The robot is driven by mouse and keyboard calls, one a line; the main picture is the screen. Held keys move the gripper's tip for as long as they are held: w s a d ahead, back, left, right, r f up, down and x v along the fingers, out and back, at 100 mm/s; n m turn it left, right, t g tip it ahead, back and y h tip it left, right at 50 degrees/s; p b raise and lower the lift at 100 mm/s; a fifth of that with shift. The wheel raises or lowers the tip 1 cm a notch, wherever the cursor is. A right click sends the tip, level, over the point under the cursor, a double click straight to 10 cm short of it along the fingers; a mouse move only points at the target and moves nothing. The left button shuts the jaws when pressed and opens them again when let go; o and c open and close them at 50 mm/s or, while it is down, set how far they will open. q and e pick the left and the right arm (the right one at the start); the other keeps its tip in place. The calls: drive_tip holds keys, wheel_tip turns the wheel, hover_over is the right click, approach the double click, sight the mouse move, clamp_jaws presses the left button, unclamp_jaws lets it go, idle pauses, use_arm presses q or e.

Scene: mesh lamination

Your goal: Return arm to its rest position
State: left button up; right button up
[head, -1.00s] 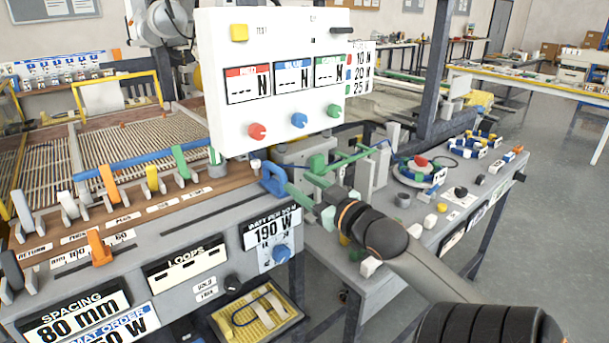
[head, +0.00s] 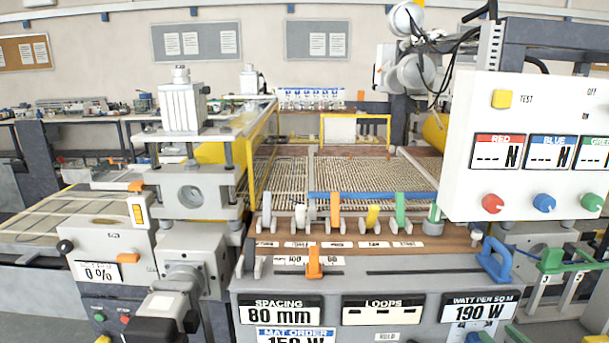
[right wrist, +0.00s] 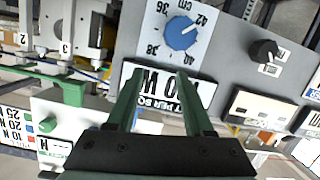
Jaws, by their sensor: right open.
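My right gripper (right wrist: 161,90) shows in the right wrist view with its two dark green fingers apart and nothing between them. The fingers point toward the white watt panel (right wrist: 165,85) and its blue dial (right wrist: 181,33). In the head view only a green fingertip of it (head: 515,335) shows at the lower right edge, below the blue handle (head: 495,262) and apart from it. The rest of the right arm is outside the head view. My left gripper is not in view.
The console with its coloured levers (head: 335,208) stands in front, beside a grey press (head: 190,195). A white control box (head: 530,145) stands at the right. A mesh bed (head: 370,175) lies behind the levers. A green bracket (head: 550,262) is near the blue handle.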

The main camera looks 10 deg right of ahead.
drive_tip(key=s+a+f+g+y, duration=0.25)
drive_tip(key=a+f, duration=0.45)
drive_tip(key=f, duration=0.4)
drive_tip(key=s+a+f+n+g+y, duration=0.1)
drive_tip(key=s+a+f, duration=0.2)
drive_tip(key=a, duration=0.4)
drive_tip(key=s+a+f+g+y+p, duration=0.1)
drive_tip(key=s+a+f, duration=0.2)
drive_tip(key=a+f, duration=0.2)
drive_tip(key=s+a+f+n+g+y+p, duration=0.1)
drive_tip(key=s+a+f, duration=0.2)
drive_tip(key=a, duration=0.7)
wheel_tip(320, 180, down, 2)
drive_tip(key=shift+s+f+n, duration=0.1)
drive_tip(key=shift+s+n, duration=0.2)
